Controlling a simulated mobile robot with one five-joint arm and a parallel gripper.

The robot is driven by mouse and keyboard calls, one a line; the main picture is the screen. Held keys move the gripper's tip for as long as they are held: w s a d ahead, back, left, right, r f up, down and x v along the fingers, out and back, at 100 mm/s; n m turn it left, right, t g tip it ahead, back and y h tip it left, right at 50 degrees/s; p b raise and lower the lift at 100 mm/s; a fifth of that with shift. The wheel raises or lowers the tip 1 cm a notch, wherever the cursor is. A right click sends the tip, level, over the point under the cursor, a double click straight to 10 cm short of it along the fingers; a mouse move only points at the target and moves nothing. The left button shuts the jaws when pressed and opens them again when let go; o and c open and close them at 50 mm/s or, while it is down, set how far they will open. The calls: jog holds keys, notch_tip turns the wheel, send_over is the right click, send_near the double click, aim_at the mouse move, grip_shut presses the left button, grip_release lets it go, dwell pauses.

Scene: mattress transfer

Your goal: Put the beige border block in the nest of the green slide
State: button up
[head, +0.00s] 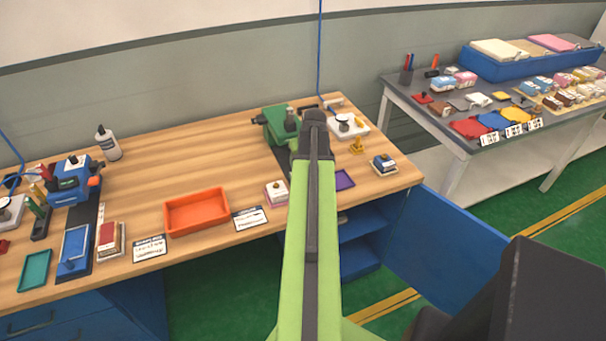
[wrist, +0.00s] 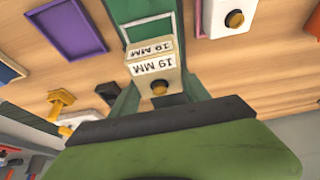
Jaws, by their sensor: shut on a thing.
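The beige border block (wrist: 150,68), marked 19 MM with a brass knob, shows in the middle of the wrist view. My gripper (head: 314,120) is shut on it; my arm hides the block in the head view. The green machine (head: 277,124) stands at the back of the bench, just left of my gripper in the head view.
A purple tray (head: 344,180) and a white-and-pink block (head: 277,192) lie on either side of my arm. A brass stamp (head: 356,146) stands to the right. An orange tray (head: 196,211) and a blue machine (head: 73,180) are to the left.

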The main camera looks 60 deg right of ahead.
notch_tip(320, 180, down, 4)
jog(key=b, duration=0.4)
jog(key=shift+f, duration=0.15)
jog(key=shift+r, duration=0.2)
jog(key=shift+f, duration=0.2)
jog(key=o, duration=1.4)
jog(key=shift+o, duration=0.2)
jog(key=p+v, duration=1.1)
jog(key=v, duration=0.1)
jog(key=shift+r, duration=0.35)
jog(key=shift+f, duration=0.1)
